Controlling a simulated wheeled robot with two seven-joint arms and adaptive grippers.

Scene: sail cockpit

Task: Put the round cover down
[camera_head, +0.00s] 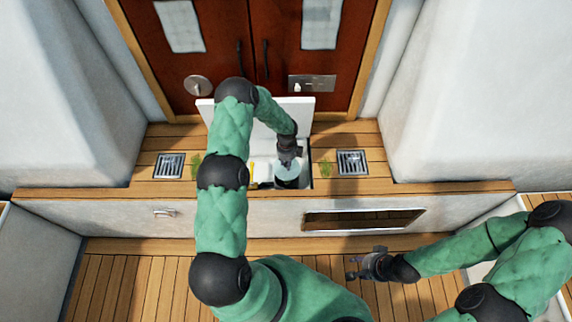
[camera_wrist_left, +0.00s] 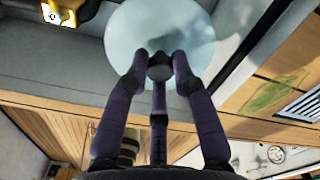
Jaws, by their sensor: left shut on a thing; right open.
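The round cover (camera_head: 287,170) is a pale blue, see-through disc at the open locker in the bench. My left gripper (camera_head: 288,158) is over it, pointing down, shut on the dark knob at its middle. In the left wrist view the cover (camera_wrist_left: 130,28) spreads out beyond the fingers (camera_wrist_left: 160,66), which close around the knob. What lies under the cover is mostly hidden, and I cannot tell whether it touches anything below. My right gripper (camera_head: 366,264) is open and empty in front of the bench, at the lower right.
The white locker lid (camera_head: 300,104) stands raised behind the opening. A yellow item (camera_head: 252,170) is inside the locker, left of the cover. Metal grates flank the opening on the left (camera_head: 169,166) and right (camera_head: 353,162). Brown doors (camera_head: 265,60) close off the back.

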